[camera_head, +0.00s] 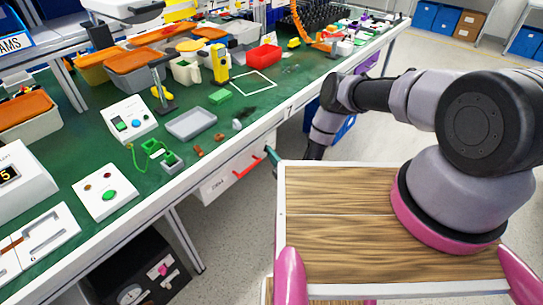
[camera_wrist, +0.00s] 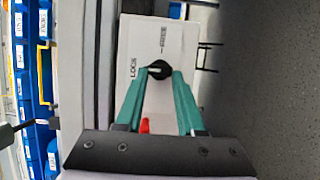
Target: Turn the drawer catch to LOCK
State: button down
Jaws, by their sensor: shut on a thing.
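The drawer (camera_head: 222,182) is a white front under the green bench's edge, with a red handle (camera_head: 249,168). In the wrist view the white drawer front (camera_wrist: 183,95) carries the words LOCK (camera_wrist: 134,67) and FREE (camera_wrist: 164,39). The catch is a small black knob (camera_wrist: 159,66) with a short white mark on its left side, towards LOCK. My gripper (camera_wrist: 158,73) has its green fingers closed in on the knob, one on each side. In the head view my gripper (camera_head: 270,153) is at the drawer's right end, where the knob is hidden.
The red handle shows partly between my fingers (camera_wrist: 145,125) in the wrist view. The green bench top (camera_head: 255,120) holds trays, bins and control boxes above the drawer. A metal bench leg (camera_head: 183,240) stands left of the drawer.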

jog(key=c, duration=0.5)
grip_release()
jog(key=v, duration=1.1)
jog(key=shift+a+f, duration=0.1)
